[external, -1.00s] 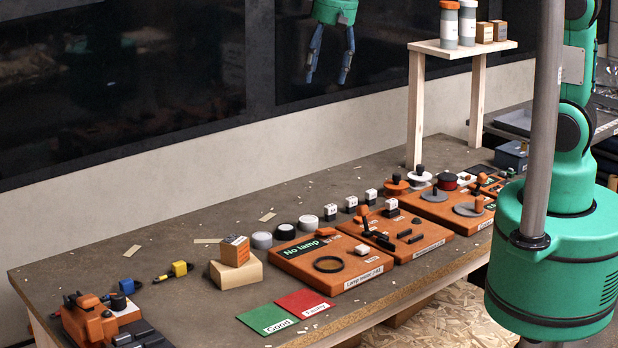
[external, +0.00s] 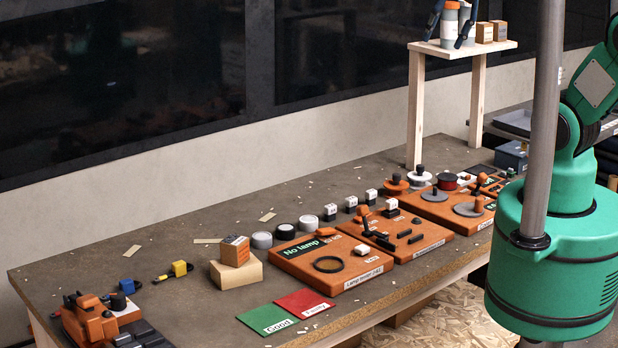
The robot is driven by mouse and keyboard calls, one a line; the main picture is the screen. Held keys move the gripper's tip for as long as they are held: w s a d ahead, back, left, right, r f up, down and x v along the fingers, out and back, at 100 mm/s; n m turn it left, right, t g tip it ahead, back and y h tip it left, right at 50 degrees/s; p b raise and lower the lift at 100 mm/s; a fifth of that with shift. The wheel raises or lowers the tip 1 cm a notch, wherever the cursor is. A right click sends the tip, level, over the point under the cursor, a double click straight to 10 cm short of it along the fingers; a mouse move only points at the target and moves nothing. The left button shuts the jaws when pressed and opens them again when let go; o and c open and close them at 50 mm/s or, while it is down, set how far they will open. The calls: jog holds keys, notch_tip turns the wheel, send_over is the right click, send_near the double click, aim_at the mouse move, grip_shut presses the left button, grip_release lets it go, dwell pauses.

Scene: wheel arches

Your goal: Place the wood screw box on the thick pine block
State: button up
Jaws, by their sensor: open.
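A small cardboard box with an orange side (external: 235,250), which looks like the wood screw box though its print is too small to read, sits on top of the thick pine block (external: 236,276). The block lies flat on the left part of the bench. My gripper (external: 445,42) is open at the raised shelf, at the top of the external view, far from that box. Its two fingers point down, one on each side of the left bottle (external: 448,27) as seen here. I cannot tell whether they touch it.
The wooden shelf (external: 490,48) also holds a second bottle, partly hidden by a finger, and two small boxes (external: 484,32). Several orange trays (external: 330,263) line the bench (external: 180,240). Green (external: 268,319) and red (external: 304,302) mats lie at the front edge.

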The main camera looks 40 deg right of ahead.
jog(key=shift+t, duration=0.3)
jog(key=s, duration=0.1)
jog(key=s+d, duration=0.1)
jog(key=s, duration=0.1)
jog(key=s+d, duration=0.1)
jog(key=s, duration=0.1)
jog(key=shift+s+d+f, duration=0.1)
jog(key=shift+d+f, duration=0.1)
jog(key=shift+d, duration=0.05)
notch_tip(320, 180, down, 10)
jog(key=b, duration=1)
jog(key=shift+f, duration=0.2)
dwell(0.5)
